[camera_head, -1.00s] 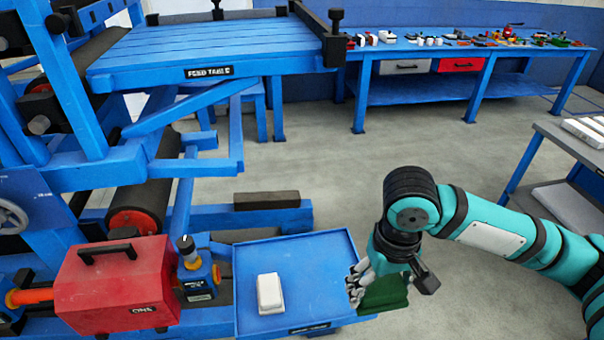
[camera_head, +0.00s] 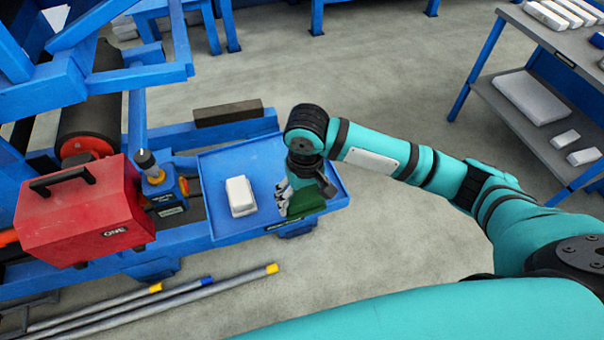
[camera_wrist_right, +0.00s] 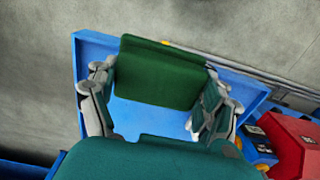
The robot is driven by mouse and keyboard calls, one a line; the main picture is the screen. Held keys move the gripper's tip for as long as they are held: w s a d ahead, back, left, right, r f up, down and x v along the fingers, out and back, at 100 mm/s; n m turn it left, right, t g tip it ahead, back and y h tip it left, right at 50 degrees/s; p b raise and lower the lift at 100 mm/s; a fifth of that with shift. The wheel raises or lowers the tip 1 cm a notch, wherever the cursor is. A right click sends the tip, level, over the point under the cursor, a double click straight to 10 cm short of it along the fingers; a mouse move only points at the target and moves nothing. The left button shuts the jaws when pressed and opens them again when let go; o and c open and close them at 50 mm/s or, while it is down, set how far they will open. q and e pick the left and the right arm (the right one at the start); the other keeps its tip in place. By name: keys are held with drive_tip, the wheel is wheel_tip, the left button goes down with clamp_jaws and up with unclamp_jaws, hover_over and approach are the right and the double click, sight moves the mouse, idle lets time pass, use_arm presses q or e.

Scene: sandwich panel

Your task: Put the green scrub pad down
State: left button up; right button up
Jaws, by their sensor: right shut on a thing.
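The green scrub pad (camera_head: 307,200) is in my right gripper (camera_head: 286,194), over the right part of the blue tray (camera_head: 222,168) in the head view. In the right wrist view the pad (camera_wrist_right: 160,72) sits between the two fingers of my right gripper (camera_wrist_right: 160,85), with the blue tray (camera_wrist_right: 92,52) under it. I cannot tell whether the pad touches the tray. My left gripper is not in view.
A white block (camera_head: 240,196) lies on the tray, left of the pad. A red box (camera_head: 85,210) and a small blue-and-yellow device (camera_head: 160,185) stand left of the tray. Several metal rods (camera_head: 180,298) lie in front. A grey shelf (camera_head: 530,120) is at the right.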

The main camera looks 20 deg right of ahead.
drive_tip(key=w, duration=0.2)
drive_tip(key=w+d, duration=0.1)
drive_tip(key=w, duration=0.2)
drive_tip(key=w+d, duration=0.1)
drive_tip(key=w, duration=0.1)
drive_tip(key=shift+w+f, duration=0.35)
drive_tip(key=shift+w+d+f+p, duration=0.1)
drive_tip(key=shift+w+f+p, duration=0.1)
drive_tip(key=shift+f, duration=0.4)
drive_tip(key=shift+w+d+f+p, duration=0.1)
drive_tip(key=shift+f+p, duration=0.1)
drive_tip(key=shift+f, duration=0.4)
drive_tip(key=shift+w+d+f+p, duration=0.1)
drive_tip(key=shift+f+p, duration=0.1)
drive_tip(key=shift+f, duration=0.4)
drive_tip(key=shift+a, duration=0.1)
drive_tip(key=o, duration=1.1)
drive_tip(key=shift+f, duration=0.15)
wheel_tip(320, 180, up, 12)
drive_tip(key=shift+b, duration=0.3)
